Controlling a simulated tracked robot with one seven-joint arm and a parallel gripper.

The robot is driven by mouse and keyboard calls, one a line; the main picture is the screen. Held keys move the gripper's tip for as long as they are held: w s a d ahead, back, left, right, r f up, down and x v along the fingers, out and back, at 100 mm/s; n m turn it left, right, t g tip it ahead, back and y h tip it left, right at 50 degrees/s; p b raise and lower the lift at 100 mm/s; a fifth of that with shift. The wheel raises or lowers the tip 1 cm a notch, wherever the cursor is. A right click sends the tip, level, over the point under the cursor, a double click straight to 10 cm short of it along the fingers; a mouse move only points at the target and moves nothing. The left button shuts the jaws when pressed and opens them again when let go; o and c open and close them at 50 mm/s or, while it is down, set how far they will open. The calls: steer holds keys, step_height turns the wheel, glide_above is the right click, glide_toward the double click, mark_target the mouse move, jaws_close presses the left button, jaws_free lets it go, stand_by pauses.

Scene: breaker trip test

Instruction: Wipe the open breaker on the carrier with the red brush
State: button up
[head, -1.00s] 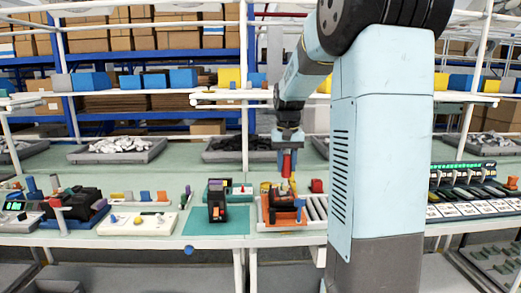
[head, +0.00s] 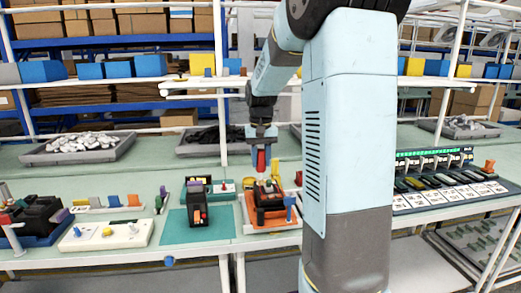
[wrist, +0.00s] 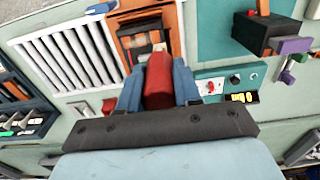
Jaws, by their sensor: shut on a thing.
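My gripper (head: 261,146) is shut on the red brush (head: 261,161) and points down. The brush's red handle also shows between the blue fingers in the wrist view (wrist: 158,78). The orange carrier (head: 251,215) stands under it near the bench's front edge. The open breaker (head: 269,194), dark with orange and grey parts inside, sits in the carrier; it also shows just past the brush in the wrist view (wrist: 139,43). The brush tip is over or close to the breaker. I cannot tell whether it touches, as the handle hides the tip in the wrist view.
A teal mat (head: 179,232) with a black breaker (head: 197,207) lies left of the carrier. A small teal control box (wrist: 226,84) stands behind. White rollers (wrist: 67,56) run beside the carrier. A rack of several breakers (head: 437,180) is at the right.

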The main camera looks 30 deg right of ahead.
mark_target(261, 150)
step_height(261, 150, down, 3)
steer(key=shift+f, duration=0.15)
steer(key=shift+d+f, duration=0.2)
steer(key=shift+f, duration=0.65)
steer(key=shift+s+d, duration=0.35)
steer(key=shift+d, duration=0.8)
steer(key=shift+s+d, duration=0.4)
steer(key=shift+d, duration=0.75)
steer(key=shift+s+d, duration=0.35)
steer(key=shift+d, duration=0.8)
steer(key=shift+a, duration=0.1)
steer(key=shift+w+a, duration=0.35)
steer(key=shift+a, duration=0.85)
steer(key=shift+w+a, duration=0.4)
steer(key=shift+a, duration=0.85)
steer(key=shift+w+a, duration=0.35)
steer(key=shift+a, duration=0.85)
steer(key=shift+d+r, duration=0.1)
steer(key=shift+r, duration=3.95)
steer(key=shift+s+f, duration=0.1)
steer(key=shift+s, duration=0.05)
